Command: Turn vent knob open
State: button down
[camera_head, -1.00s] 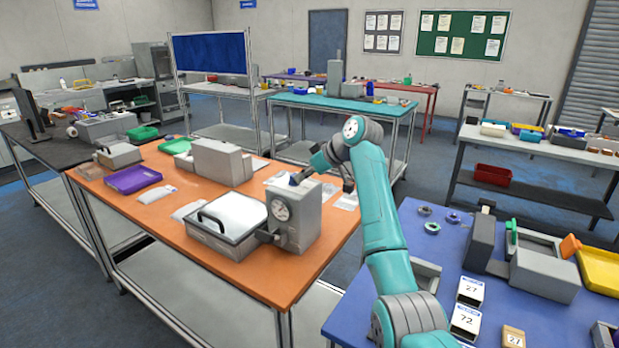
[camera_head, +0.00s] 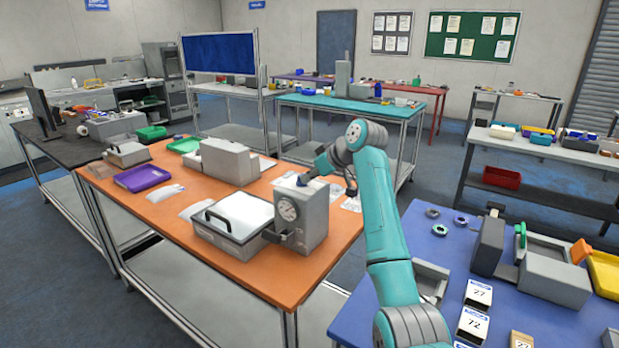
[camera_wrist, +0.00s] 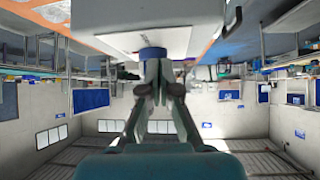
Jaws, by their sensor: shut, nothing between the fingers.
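A grey box with a round dial gauge (camera_head: 287,210) stands on the orange table. A small blue knob (camera_head: 302,181) is on top of the box, partly hidden beside my gripper (camera_head: 308,177). In the wrist view the round blue knob (camera_wrist: 153,53) sits against the box's white and grey face (camera_wrist: 180,40). My gripper (camera_wrist: 152,68) has its fingertips together right at the knob; it looks shut with nothing between the fingers. I cannot tell whether the tips touch the knob. The knob's turn position is not readable.
A lidded grey chamber with a black handle (camera_head: 235,220) stands left of the gauge box. A grey case (camera_head: 225,162) and a purple tray (camera_head: 143,177) are farther back on the orange table (camera_head: 255,270). A blue table (camera_head: 420,245) with several items is at the right.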

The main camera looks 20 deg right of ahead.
aim_at(298, 180)
jog(key=shift+a+m, duration=0.1)
jog(key=shift+m, duration=0.2)
jog(key=m+h, duration=0.1)
jog(key=a+m+t+h, duration=0.1)
jog(key=m+h, duration=0.1)
jog(key=m, duration=0.1)
jog(key=shift+s+a+t+h, duration=0.2)
jog(key=shift+a+t+h, duration=0.05)
jog(key=shift+t+h, duration=0.05)
jog(key=m+h, duration=0.1)
jog(key=m, duration=0.1)
jog(key=a+m+h, duration=0.1)
jog(key=m+h, duration=0.3)
jog(key=shift+w+a+m, duration=0.3)
jog(key=shift+w+a, duration=0.05)
jog(key=shift+a, duration=0.05)
jog(key=m+h, duration=0.1)
jog(key=m+g+h, duration=0.1)
jog(key=m, duration=0.1)
jog(key=w+m+g+h, duration=0.1)
jog(key=shift+a+m+h, duration=0.3)
jog(key=shift+a, duration=0.05)
jog(key=shift+w+a, duration=0.1)
jog(key=shift+w, duration=0.05)
